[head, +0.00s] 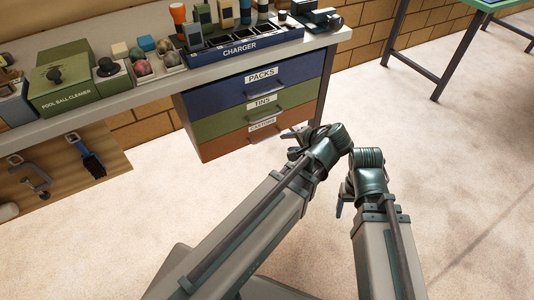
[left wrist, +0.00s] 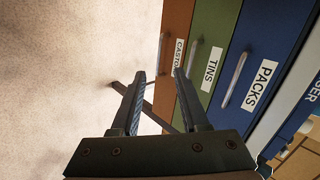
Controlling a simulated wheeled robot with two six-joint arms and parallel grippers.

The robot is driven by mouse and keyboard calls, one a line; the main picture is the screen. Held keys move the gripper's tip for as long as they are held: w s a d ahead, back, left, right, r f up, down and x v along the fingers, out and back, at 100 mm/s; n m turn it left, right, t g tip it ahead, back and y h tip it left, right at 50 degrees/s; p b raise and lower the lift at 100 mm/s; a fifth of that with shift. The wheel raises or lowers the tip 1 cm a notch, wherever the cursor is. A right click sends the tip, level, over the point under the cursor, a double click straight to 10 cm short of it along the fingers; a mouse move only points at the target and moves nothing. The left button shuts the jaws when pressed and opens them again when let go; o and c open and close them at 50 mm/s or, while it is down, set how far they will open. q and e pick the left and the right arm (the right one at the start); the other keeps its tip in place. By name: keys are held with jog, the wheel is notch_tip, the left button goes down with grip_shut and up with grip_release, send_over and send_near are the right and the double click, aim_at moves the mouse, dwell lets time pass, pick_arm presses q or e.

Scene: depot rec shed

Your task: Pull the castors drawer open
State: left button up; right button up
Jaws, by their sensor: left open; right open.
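The castors drawer (head: 225,145) is the orange bottom drawer under the bench, labelled CASTORS, and its front looks level with the drawers above. In the left wrist view its orange front (left wrist: 176,22) carries a grey bar handle (left wrist: 161,48). My left gripper (head: 291,137) is at the right part of this drawer in the head view. In the left wrist view my left gripper (left wrist: 160,72) is open, with the handle's end between its fingertips in the picture; I cannot tell contact. My right gripper (head: 340,205) is open, low and right of the drawers, partly hidden by its arm.
The green TINS drawer (head: 225,122) and blue PACKS drawer (head: 220,97) sit above, both shut. The bench top (head: 150,90) holds a charger rack (head: 240,48) and a pool ball cleaner (head: 70,95). The floor (head: 120,230) in front of the drawers is clear.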

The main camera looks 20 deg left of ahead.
pick_arm(q)
jog(key=w+a+f+m+t+y+b, duration=0.1)
jog(key=w+f+b, duration=0.3)
jog(key=f+b, duration=0.5)
jog(key=w+a+f+m+t+y+b, duration=0.1)
jog(key=w+a+f+t+y+b, duration=0.2)
jog(key=f+b, duration=0.5)
jog(key=w+b, duration=0.1)
jog(key=b, duration=0.8)
jog(key=shift+f+m+t, duration=0.3)
jog(key=shift+f+t, duration=0.1)
pick_arm(e)
notch_tip(320, 180, down, 29)
jog(key=shift+r, duration=0.15)
pick_arm(q)
jog(key=shift+y, duration=0.3)
pick_arm(e)
jog(key=shift+w, duration=0.1)
